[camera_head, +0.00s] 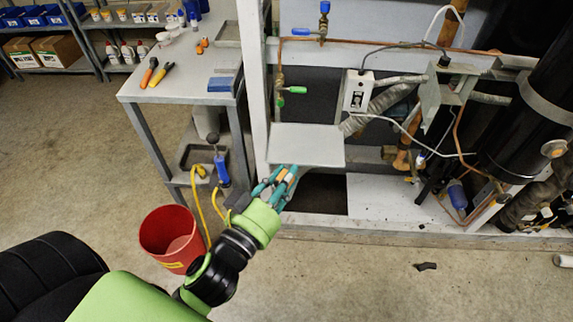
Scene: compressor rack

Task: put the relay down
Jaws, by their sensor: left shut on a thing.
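My left gripper (281,181), with teal fingers on a green and black arm, is at the front edge of the rack, just below a flat grey plate (306,146). It is shut on the relay, which is small and mostly hidden by the fingers; only bits of pale and orange colour show between them. I cannot tell whether the fingers touch the plate. My right gripper is not in view.
A grey bench (185,92) at left carries pliers (161,75) and a blue box. A red bucket (172,236) stands on the floor beside my arm. Copper pipes and a black cylinder (530,105) crowd the rack's right side. The plate looks bare.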

